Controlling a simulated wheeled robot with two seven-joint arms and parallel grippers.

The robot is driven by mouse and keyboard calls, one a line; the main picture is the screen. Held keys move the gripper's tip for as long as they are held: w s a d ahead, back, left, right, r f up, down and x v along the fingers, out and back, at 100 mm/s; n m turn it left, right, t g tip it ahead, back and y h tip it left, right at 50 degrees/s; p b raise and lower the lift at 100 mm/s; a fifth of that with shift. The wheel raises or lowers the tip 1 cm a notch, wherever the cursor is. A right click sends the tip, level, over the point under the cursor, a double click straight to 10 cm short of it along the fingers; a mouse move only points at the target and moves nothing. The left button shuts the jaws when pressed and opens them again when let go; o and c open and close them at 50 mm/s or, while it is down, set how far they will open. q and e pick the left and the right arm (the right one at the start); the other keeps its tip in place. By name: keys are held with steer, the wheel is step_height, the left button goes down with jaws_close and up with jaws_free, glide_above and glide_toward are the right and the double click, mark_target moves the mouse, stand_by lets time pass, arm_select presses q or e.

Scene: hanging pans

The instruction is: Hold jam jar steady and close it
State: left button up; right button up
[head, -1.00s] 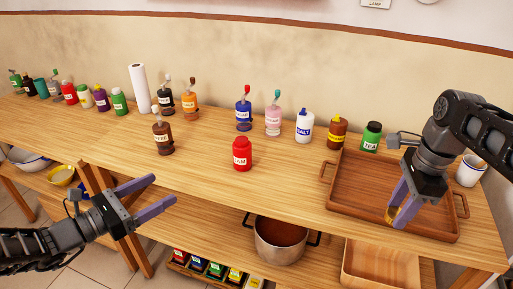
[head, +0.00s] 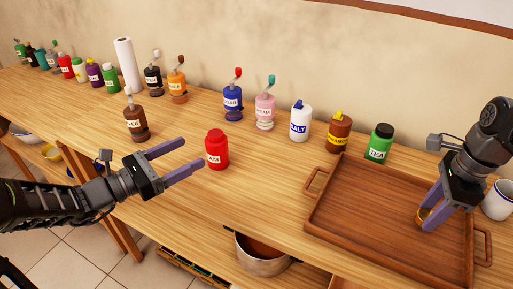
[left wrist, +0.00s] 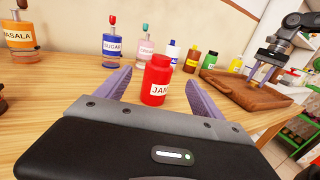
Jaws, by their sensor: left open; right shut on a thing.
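The red jam jar (head: 217,150) stands upright on the wooden counter, its white label partly readable. My left gripper (head: 194,155) is open just left of the jar, its fingers pointing at it. In the left wrist view the jar (left wrist: 156,82) appears between the two open fingers; I cannot tell whether it is touched. My right gripper (head: 428,212) is over the brown tray, shut on a small gold-coloured round thing (head: 424,214), perhaps a lid. The fingers hide part of it.
The brown wooden tray (head: 345,229) lies on the right of the counter, with a white mug (head: 498,200) beside it. A green tea jar (head: 379,144), a salt bottle (head: 300,122) and several other bottles line the back. The counter in front of the jam jar is clear.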

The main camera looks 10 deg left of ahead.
mark_target(206, 144)
arm_select(q)
steer(key=shift+x, duration=3.45)
steer(key=shift+f+x, duration=0.15)
steer(key=shift+x, duration=1.15)
steer(key=shift+f+x, duration=0.15)
steer(key=shift+x, duration=1.15)
steer(key=shift+c, duration=0.5)
steer(key=c, duration=1.5)
steer(key=shift+o, duration=0.2)
